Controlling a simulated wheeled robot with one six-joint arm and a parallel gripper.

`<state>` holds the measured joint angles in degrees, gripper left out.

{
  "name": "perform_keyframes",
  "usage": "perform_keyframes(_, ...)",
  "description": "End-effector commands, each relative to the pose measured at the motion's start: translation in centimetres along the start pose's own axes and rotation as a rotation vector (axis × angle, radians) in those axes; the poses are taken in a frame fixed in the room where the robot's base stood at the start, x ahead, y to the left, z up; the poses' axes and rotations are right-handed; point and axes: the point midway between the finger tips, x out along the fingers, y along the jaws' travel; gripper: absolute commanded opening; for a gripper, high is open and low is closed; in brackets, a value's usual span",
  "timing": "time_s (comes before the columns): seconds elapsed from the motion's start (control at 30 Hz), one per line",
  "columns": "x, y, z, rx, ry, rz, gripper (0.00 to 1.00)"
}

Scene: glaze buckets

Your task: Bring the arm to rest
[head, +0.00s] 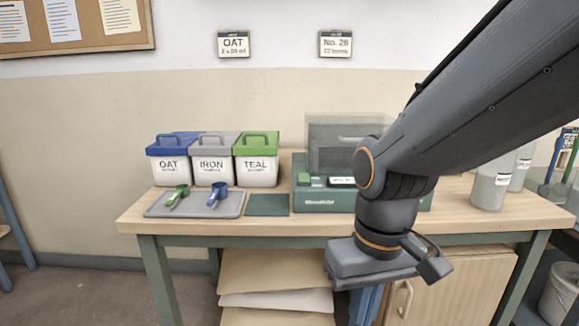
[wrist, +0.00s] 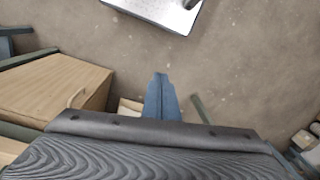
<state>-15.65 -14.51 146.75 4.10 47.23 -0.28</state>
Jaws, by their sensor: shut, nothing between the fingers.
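My gripper (wrist: 161,78) points down in the wrist view, its blue fingers shut together with nothing between them. In the head view the blue fingers (head: 365,306) show below the dark wrist, in front of the workbench (head: 470,212) and lower than its top. My arm reaches in from the upper right and bends down at the wrist. It hides part of the bench's front edge and the right side of the green machine (head: 310,198). My gripper touches nothing that I can see.
Three lidded buckets, OAT (head: 170,170), IRON (head: 212,172) and TEAL (head: 256,171), stand at the bench's back left. A grey tray (head: 150,211) holds a green scoop (head: 176,195) and a blue scoop (head: 219,193). Jars (head: 490,190) stand right. A cabinet (head: 490,285) is below; floor shows around my fingers.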

Motion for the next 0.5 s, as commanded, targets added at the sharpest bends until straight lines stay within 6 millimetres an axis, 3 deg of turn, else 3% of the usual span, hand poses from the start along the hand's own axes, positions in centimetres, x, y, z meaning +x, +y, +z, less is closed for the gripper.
perform_keyframes(0.03,-1.1,0.3,0.2,0.013,-0.002,0.003,0.0)
perform_keyframes(0.5,-6.7,4.7,0.9,0.152,-0.002,0.034,0.0)
